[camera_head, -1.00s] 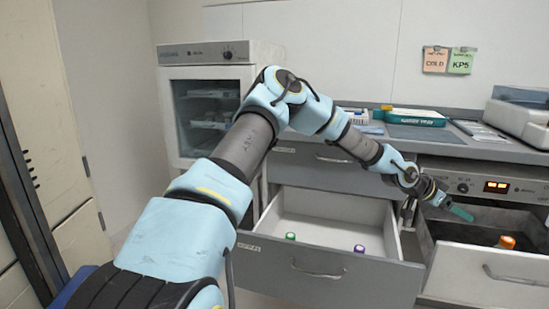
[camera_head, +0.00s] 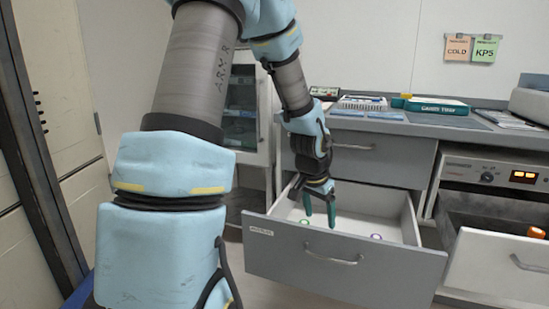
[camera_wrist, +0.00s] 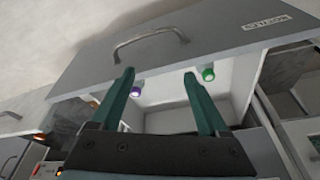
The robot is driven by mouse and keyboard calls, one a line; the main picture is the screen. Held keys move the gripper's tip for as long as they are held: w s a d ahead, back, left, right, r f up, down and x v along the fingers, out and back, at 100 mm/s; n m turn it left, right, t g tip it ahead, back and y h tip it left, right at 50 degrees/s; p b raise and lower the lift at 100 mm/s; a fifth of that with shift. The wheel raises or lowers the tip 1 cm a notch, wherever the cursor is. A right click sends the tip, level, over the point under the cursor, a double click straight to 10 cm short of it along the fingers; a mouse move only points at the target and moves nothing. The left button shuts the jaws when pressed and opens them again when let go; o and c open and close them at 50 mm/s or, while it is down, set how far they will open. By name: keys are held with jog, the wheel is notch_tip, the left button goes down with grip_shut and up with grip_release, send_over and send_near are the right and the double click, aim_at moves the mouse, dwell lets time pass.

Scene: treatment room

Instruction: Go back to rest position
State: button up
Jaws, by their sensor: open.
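My gripper (camera_head: 320,210) is open and empty, with its two green fingers pointing down over the open left drawer (camera_head: 301,256). In the wrist view the fingers (camera_wrist: 160,95) are spread apart over the same drawer. A green-capped vial (camera_head: 305,222) and a purple-capped vial (camera_head: 376,237) stand in that drawer near its front wall. The wrist view shows the purple cap (camera_wrist: 136,91) and the green cap (camera_wrist: 208,73) near the fingertips, with neither held. My arm bends up and over from the left of the head view.
An open heated drawer (camera_head: 505,262) on the right holds an orange-capped vial (camera_head: 537,232). The counter (camera_head: 400,126) above carries a gauze tray box (camera_head: 437,105) and a white rack (camera_head: 362,103). A glass-front cabinet (camera_head: 243,110) stands behind my arm.

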jog(key=s+a+n+g+y+b, duration=0.1)
jog(key=s+a+n, duration=0.4)
jog(key=a, duration=0.4)
jog(key=s+a+n+y+b, duration=0.1)
jog(key=s+a+n+b, duration=0.15)
jog(key=s+a, duration=0.6)
notch_tip(320, 180, up, 24)
jog(key=w+a+p, duration=0.1)
jog(key=w+p, duration=0.1)
jog(key=p, duration=2.1)
jog(key=shift+f, duration=0.25)
jog(key=shift+w+n, duration=0.1)
jog(key=shift+n, duration=0.15)
jog(key=shift+c, duration=0.3)
